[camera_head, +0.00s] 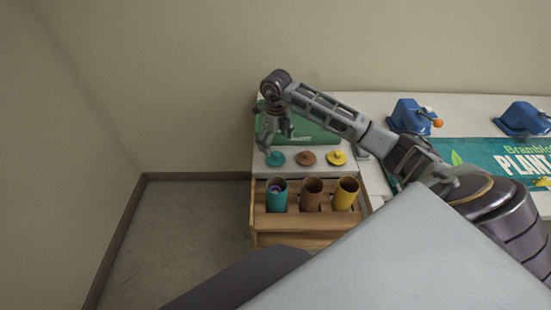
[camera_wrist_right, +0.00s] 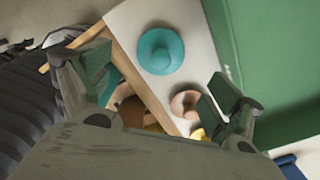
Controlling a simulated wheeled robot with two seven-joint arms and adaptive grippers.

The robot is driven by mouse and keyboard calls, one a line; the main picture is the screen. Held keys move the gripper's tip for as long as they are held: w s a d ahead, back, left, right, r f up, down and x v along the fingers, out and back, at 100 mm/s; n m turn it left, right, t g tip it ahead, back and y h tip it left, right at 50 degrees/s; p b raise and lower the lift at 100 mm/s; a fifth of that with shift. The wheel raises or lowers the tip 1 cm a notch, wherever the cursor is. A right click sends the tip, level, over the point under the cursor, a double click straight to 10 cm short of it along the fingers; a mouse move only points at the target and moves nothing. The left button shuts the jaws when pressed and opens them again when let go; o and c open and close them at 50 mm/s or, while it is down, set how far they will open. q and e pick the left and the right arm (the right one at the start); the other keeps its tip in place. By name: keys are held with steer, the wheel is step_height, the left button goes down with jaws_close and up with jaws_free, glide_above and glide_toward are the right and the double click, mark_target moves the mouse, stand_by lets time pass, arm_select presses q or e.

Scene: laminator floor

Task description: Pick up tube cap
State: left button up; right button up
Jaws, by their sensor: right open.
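Three tube caps lie in a row on the white table: a teal cap (camera_head: 276,158), a brown cap (camera_head: 306,158) and a yellow cap (camera_head: 337,158). My right gripper (camera_head: 276,143) is open and empty, just above the teal cap. In the right wrist view the teal cap (camera_wrist_right: 160,50) lies beyond the open fingers of the right gripper (camera_wrist_right: 160,95), and the brown cap (camera_wrist_right: 185,103) is near the right finger. Three tubes stand in a wooden rack: teal (camera_head: 277,196), brown (camera_head: 312,196) and yellow (camera_head: 345,194). Something purple shows inside the teal tube. My left gripper is not seen.
A green box (camera_head: 310,133) stands behind the caps, close to the right arm. Blue devices (camera_head: 408,116) and a teal printed banner (camera_head: 480,155) are to the right on the table (camera_head: 375,103). The wooden rack (camera_head: 290,240) is in front. Open floor lies to the left.

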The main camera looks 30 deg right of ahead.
steer(key=shift+f, duration=0.75)
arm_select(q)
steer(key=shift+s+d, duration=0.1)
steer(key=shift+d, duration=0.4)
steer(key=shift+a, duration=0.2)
